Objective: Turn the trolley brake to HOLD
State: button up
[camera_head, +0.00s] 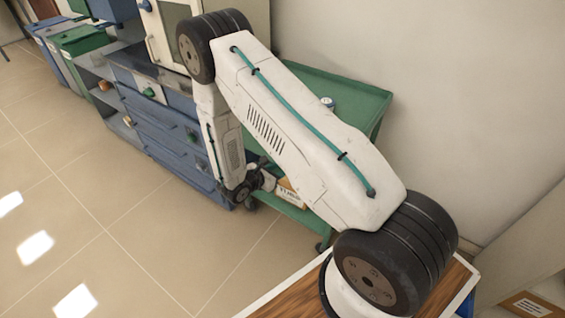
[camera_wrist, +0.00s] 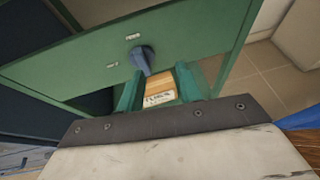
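The green trolley (camera_head: 361,101) stands against the wall behind my arm. In the wrist view its green panel (camera_wrist: 75,72) carries a blue-grey brake knob (camera_wrist: 142,57). A small white label (camera_wrist: 133,37) lies above the knob and another (camera_wrist: 111,65) to its left; their words are too small to read. My gripper (camera_wrist: 157,78) is open, with its teal fingers apart and nothing held. The knob is just beyond the fingertips, a little left of the middle; I cannot tell whether they touch. In the head view my arm hides the knob.
A labelled box (camera_wrist: 160,89) shows between the fingers, beyond the panel; it also sits on the trolley's lower shelf (camera_head: 290,192). A small jar (camera_head: 327,102) stands on the trolley top. Blue drawers (camera_head: 165,125) stand to the left. The tiled floor (camera_head: 110,215) in front is clear.

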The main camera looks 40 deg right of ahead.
jog(key=w+d+f+n+t, duration=0.1)
jog(key=w+d+f, duration=0.2)
jog(key=w+d, duration=0.2)
jog(key=shift+d+f+t+y, duration=0.25)
jog(key=shift+d+t+y, duration=0.05)
jog(key=shift+d, duration=0.2)
grip_shut()
